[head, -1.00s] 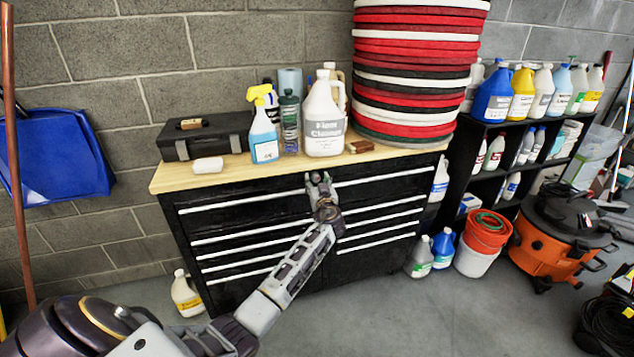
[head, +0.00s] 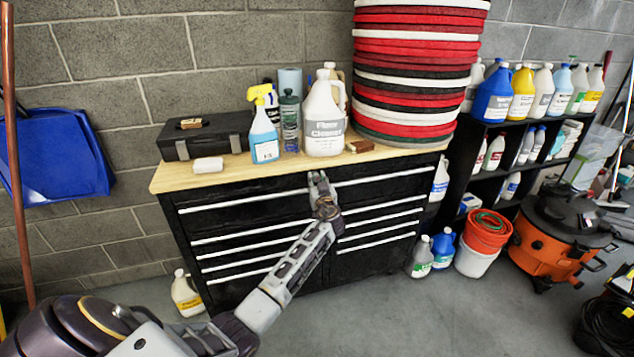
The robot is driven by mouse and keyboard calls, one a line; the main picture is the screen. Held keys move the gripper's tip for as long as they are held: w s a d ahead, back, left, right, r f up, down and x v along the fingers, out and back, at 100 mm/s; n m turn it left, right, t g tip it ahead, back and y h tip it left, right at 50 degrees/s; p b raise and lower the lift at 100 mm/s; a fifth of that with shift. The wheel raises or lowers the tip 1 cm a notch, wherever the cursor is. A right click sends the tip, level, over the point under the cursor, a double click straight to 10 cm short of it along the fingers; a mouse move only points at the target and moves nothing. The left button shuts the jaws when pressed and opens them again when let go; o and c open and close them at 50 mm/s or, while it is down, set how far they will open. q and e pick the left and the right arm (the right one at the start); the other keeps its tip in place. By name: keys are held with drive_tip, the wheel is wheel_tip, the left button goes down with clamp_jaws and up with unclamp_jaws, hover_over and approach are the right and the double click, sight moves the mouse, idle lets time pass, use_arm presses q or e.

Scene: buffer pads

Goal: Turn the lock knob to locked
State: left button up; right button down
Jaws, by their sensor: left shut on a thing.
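My left gripper (head: 318,180) is at the top middle of the front of a black drawer cabinet (head: 245,202), just below its wooden top. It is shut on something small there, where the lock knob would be. The knob itself is hidden by the fingers, so I cannot tell which way it points. My right gripper is not in view.
The wooden top (head: 235,172) holds a white cleaner jug (head: 324,118), a spray bottle (head: 264,132), a black toolbox (head: 205,138) and stacked round pads (head: 412,70). An orange vacuum (head: 553,238) and buckets (head: 483,240) stand right. Floor in front is clear.

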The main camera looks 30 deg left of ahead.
use_arm(q)
drive_tip(key=shift+m, duration=0.7)
drive_tip(key=shift+r+m, duration=0.1)
drive_tip(key=shift+m, duration=0.9)
drive_tip(key=shift+m+g, duration=0.3)
drive_tip(key=shift+m, duration=0.6)
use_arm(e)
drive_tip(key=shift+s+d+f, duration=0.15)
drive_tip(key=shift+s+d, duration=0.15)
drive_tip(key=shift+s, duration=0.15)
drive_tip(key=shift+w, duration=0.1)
use_arm(q)
drive_tip(key=o, duration=1.1)
drive_tip(key=shift+c, duration=0.2)
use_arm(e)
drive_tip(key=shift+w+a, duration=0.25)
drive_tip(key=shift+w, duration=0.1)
